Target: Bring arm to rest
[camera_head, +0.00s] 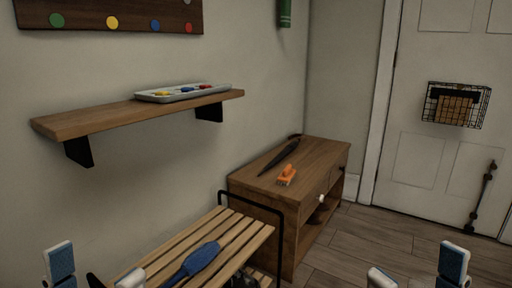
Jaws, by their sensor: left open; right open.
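My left gripper (95,272) shows at the lower left edge of the head view, its white and blue fingers apart with nothing between them. My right gripper (415,272) shows at the lower right edge, its fingers also apart and empty. Both are cut off by the bottom of the picture, so the arms behind them are hidden. Neither gripper touches anything that I can see.
A slatted bench (235,228) with a blue-handled tool (200,257) stands low in the middle. Behind it is a wooden cabinet (325,155) bearing an orange object (286,175) and a dark umbrella-like item (281,155). A wall shelf (90,121) holds a tray (150,97). Floor is clear at right.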

